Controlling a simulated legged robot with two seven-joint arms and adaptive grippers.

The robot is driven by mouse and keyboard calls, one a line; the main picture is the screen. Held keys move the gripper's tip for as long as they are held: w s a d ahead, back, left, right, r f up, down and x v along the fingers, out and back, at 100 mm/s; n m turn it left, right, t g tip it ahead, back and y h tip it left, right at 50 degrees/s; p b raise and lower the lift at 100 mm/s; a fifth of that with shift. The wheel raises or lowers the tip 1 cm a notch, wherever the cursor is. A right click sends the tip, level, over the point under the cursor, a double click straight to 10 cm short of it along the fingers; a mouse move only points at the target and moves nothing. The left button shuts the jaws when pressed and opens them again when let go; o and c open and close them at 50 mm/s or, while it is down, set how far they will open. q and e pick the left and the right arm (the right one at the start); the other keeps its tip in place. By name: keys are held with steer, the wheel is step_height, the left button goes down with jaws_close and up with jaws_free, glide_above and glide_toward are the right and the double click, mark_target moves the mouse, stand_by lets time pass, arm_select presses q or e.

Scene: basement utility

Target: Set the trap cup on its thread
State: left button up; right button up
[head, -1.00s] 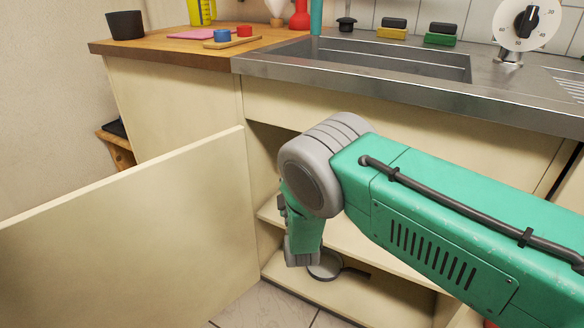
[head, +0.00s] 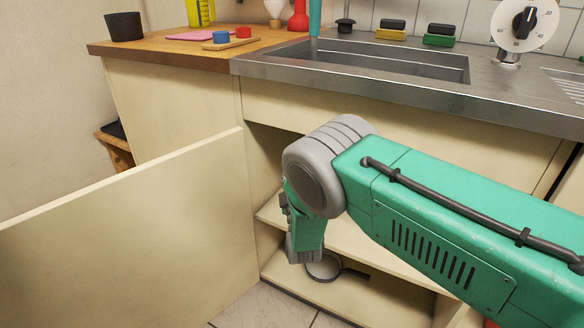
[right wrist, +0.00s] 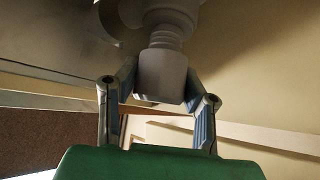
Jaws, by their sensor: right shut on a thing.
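In the right wrist view, my right gripper (right wrist: 158,103) is shut on the grey trap cup (right wrist: 163,76), with one finger on each side. The cup sits directly below the grey ringed thread (right wrist: 166,38) of the drain trap. No gap shows between the cup's top and the thread, but I cannot tell whether they are engaged. In the head view, my right arm reaches into the open cabinet under the sink; its forearm hides the cup, the thread and the fingertips. My left gripper is in neither view.
The open cabinet door (head: 130,225) stands at the left. A round grey dish with a dark handle (head: 323,268) lies on the cabinet floor below my right wrist. The sink (head: 370,62) and counter edge are above. Cabinet walls stand close around the trap.

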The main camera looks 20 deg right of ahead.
steer(key=shift+w+d, duration=0.65)
steer(key=shift+d, duration=0.15)
steer(key=o, duration=1.1)
steer(key=shift+s+f, duration=0.25)
steer(key=shift+s, duration=0.1)
steer(key=v, duration=1.1)
steer(key=shift+w+f, duration=0.1)
